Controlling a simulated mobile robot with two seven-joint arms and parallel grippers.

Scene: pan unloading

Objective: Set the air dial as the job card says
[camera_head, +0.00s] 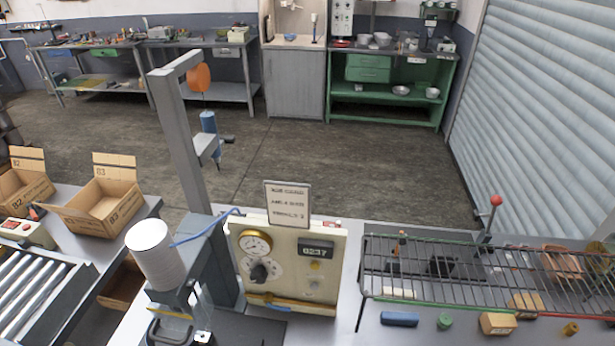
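The air dial (260,273) is a dark knob with a pointer on the cream control panel (325,262), low on its left side. I cannot tell its exact setting. A round brass-rimmed gauge (256,243) sits just above it. The job card (288,203) stands upright on the panel's top edge. It has several printed lines, too blurred to read surely; the last may end in a 2. A counter (316,250) on the panel seems to read 0237.
A wire rack (480,275) with small parts lies right. Cardboard boxes (108,200) and a roller conveyor (35,285) are left.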

